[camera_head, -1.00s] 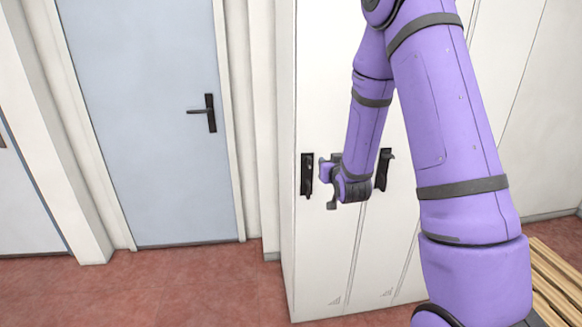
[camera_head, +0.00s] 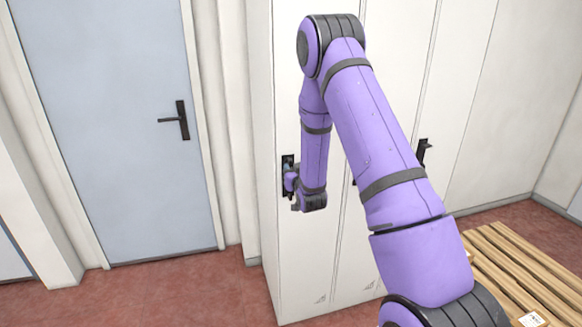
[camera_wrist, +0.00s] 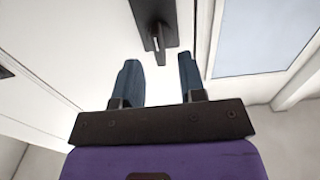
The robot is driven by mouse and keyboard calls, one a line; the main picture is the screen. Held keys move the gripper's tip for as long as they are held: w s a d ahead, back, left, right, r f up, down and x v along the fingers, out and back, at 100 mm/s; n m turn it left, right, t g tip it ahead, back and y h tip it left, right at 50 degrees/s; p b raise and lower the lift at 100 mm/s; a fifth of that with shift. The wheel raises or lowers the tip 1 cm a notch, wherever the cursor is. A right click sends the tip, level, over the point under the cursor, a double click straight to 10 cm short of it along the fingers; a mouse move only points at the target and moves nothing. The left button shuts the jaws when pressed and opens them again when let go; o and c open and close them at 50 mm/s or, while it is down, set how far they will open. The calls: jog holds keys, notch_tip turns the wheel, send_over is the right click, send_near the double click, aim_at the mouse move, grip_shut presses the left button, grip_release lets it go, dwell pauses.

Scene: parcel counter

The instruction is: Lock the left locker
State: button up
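The left locker (camera_head: 306,262) is a tall white door that looks closed. Its black handle plate (camera_head: 288,162) is partly covered by my gripper (camera_head: 289,182) in the head view. In the wrist view the black handle (camera_wrist: 155,22) comes in from the top, its lever end lying near the gap between the fingertips. My gripper (camera_wrist: 157,72) is open there, with a dark blue finger on each side of the gap and nothing held. Whether a finger touches the handle I cannot tell.
More white lockers stand to the right, one with a black handle (camera_head: 424,152). A blue-grey door (camera_head: 110,120) with a black lever (camera_head: 180,120) is at the left. A wooden pallet (camera_head: 505,275) lies on the red floor at the right.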

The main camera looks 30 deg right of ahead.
aim_at(290, 164)
jog(key=shift+x, duration=1.45)
grip_shut()
